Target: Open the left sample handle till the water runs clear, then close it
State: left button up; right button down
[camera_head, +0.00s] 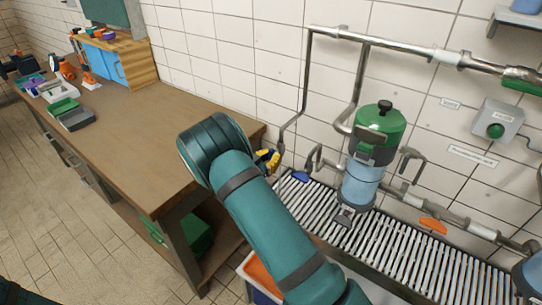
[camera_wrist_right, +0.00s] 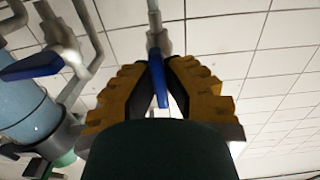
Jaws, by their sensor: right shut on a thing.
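My right gripper (camera_head: 268,158) has yellow fingers and reaches the lower end of the left wall pipe (camera_head: 305,80). In the right wrist view the gripper (camera_wrist_right: 158,95) is shut on a blue handle (camera_wrist_right: 158,82) below a metal valve stem. That handle, the left sample handle, is hidden by the gripper in the head view. A second blue handle (camera_head: 300,176) sits to the right by the pump and also shows in the wrist view (camera_wrist_right: 32,65). No running water can be made out. My left gripper is out of view.
A green-topped pump with a blue body (camera_head: 378,130) stands over a slatted metal drain grate (camera_head: 400,262). An orange handle (camera_head: 433,225) is on the pipe at right. A wooden workbench (camera_head: 130,120) is at left. A box with a green button (camera_head: 496,122) is on the wall.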

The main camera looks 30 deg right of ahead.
jog(key=shift+r, duration=0.1)
dwell(0.3)
jog(key=c, duration=1)
grip_release()
jog(key=shift+c, duration=0.2)
jog(key=v, duration=1.2)
jog(key=s+a+f+n+y, duration=0.2)
jog(key=f+n+y, duration=0.1)
jog(key=f+y, duration=0.3)
jog(key=s+a+f+n+y, duration=0.1)
jog(key=s+f+n+y, duration=0.2)
jog(key=f, duration=0.6)
jog(key=s+a+f+n+g+y, duration=0.2)
jog(key=s+a+n+g+y, duration=0.3)
jog(key=s+a+y, duration=0.6)
jog(key=s+a, duration=0.2)
jog(key=s, duration=0.3)
jog(key=shift+s, duration=0.25)
